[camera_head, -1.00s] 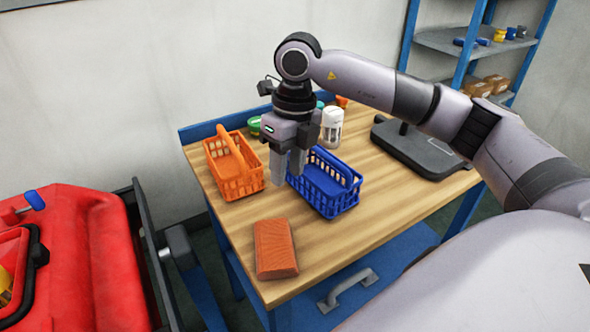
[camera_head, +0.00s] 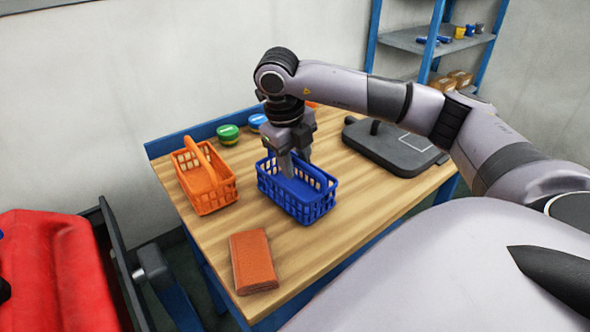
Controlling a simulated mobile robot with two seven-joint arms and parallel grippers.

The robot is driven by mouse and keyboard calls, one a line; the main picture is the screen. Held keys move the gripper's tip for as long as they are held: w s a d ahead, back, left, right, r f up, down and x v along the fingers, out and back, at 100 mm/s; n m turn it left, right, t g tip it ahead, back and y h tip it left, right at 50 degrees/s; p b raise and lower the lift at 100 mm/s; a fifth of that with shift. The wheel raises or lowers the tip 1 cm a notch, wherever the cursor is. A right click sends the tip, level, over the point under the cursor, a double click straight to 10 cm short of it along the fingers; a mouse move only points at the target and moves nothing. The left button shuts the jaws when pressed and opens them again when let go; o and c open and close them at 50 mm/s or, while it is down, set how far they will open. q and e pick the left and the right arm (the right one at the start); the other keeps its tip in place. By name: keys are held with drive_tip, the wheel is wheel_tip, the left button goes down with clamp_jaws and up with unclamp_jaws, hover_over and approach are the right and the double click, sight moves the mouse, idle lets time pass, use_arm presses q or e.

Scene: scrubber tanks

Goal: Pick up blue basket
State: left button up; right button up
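The blue basket (camera_head: 312,207) stands upright on the wooden table, right of the orange basket. My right gripper (camera_head: 294,168) points down over the back left part of the blue basket. Its fingers stand a little apart, with the tips reaching down to about the basket's rim. The fingers hide part of the basket, and I cannot tell whether they touch it or its handle. My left gripper is not in view.
An orange basket (camera_head: 213,198), a reddish-brown block (camera_head: 253,262) and a dark grey flat device (camera_head: 395,147) are on the table (camera_head: 200,239). Green-lidded (camera_head: 228,134) and blue-lidded (camera_head: 257,121) containers stand at the back. A red machine (camera_head: 50,275) is at left.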

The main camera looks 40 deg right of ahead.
drive_tip(key=shift+f, duration=0.1)
clamp_jaws()
